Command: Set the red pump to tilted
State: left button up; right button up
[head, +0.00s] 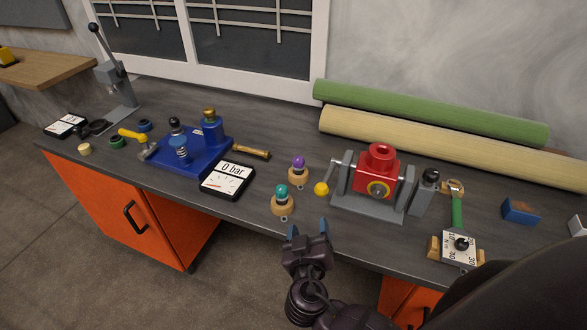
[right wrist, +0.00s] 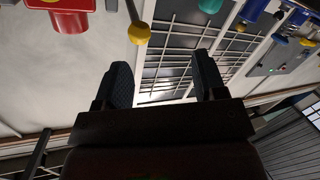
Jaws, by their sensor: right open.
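The red pump (head: 378,160) sits in a grey bracket (head: 370,208) on the workbench, right of centre in the head view. Its round red top faces up and it looks upright. A grey lever with a yellow ball (head: 321,188) sticks out at its left side. My right gripper (head: 307,228) is open and empty at the bench's front edge, below and a little left of the yellow ball, apart from it. In the right wrist view the yellow ball (right wrist: 139,33) is beyond the fingers, and part of the red pump (right wrist: 72,16) shows at upper left. My left gripper is not in view.
Knobs with teal (head: 282,190) and purple (head: 299,163) tops stand left of the pump. A pressure gauge (head: 228,179) and a blue device (head: 195,155) are farther left. A dial block (head: 445,248) is at right. Green (head: 430,112) and cream (head: 440,137) rolls lie behind.

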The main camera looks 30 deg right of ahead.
aim_at(320, 195)
jog(key=w+d+m, duration=0.1)
jog(key=w+d, duration=0.1)
jog(key=w+d+r+m+h+p, duration=0.1)
jog(key=w+d, duration=0.1)
jog(key=w+d+m+h, duration=0.1)
jog(key=w+d+m, duration=0.1)
jog(key=w+d, duration=0.1)
jog(key=shift+r+p, duration=0.3)
jog(key=shift+p, duration=0.05)
jog(key=shift+x, duration=0.75)
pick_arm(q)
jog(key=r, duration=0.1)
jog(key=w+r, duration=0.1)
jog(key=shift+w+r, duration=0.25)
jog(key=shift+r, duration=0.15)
pick_arm(e)
jog(key=shift+d, duration=0.1)
